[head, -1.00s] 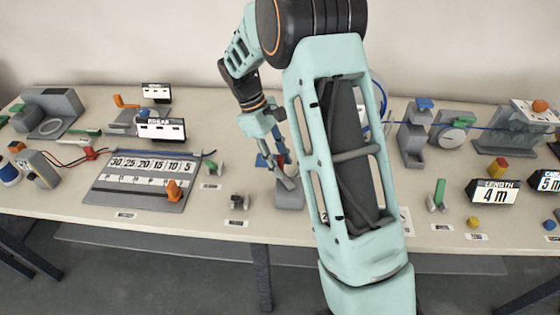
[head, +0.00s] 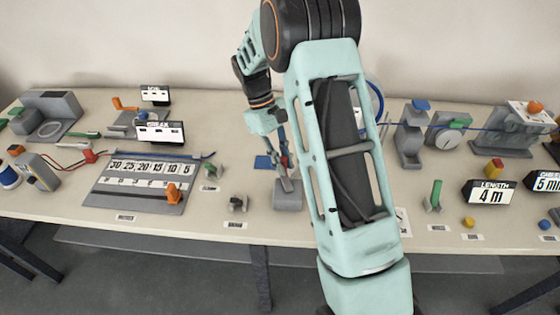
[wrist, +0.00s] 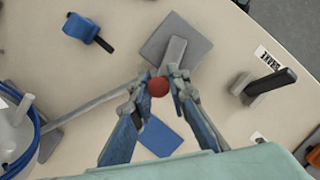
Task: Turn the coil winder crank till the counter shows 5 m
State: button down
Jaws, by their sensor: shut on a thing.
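The length counter (head: 490,193) at the right of the head view reads 4 m. In the wrist view a red round knob (wrist: 158,87) sits between the fingertips of my gripper (wrist: 157,90), which is shut on it. A grey bar (wrist: 98,104) runs from near the knob to the coil of blue cable (wrist: 28,128) at the left edge. A grey post on a square base (wrist: 153,47) stands beside the knob. In the head view my gripper (head: 284,163) is above a grey block (head: 288,197); my arm hides most of the winder.
A second sign (head: 546,182) reads 5 m at the right edge. A blue cable (head: 480,128) runs right past grey fixtures. A number board (head: 140,182) lies left. In the wrist view a black-handled piece (wrist: 268,85) and a blue clamp (wrist: 84,30) stand nearby.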

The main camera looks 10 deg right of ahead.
jog(key=shift+s+d+m+y+p, duration=0.1)
jog(key=shift+d+m+y, duration=0.2)
jog(key=shift+m, duration=0.35)
jog(key=shift+w+d+m+y+p, duration=0.1)
jog(key=shift+d+m+y, duration=0.2)
jog(key=shift+m, duration=0.4)
jog(key=shift+s+d+m+y+p, duration=0.1)
jog(key=shift+d+m+y, duration=0.15)
jog(key=shift+m, duration=0.4)
jog(key=c, duration=1.8)
grip_release()
jog(key=shift+c, duration=0.2)
jog(key=v, duration=1.2)
jog(key=shift+w, duration=0.25)
jog(key=shift+f, duration=0.1)
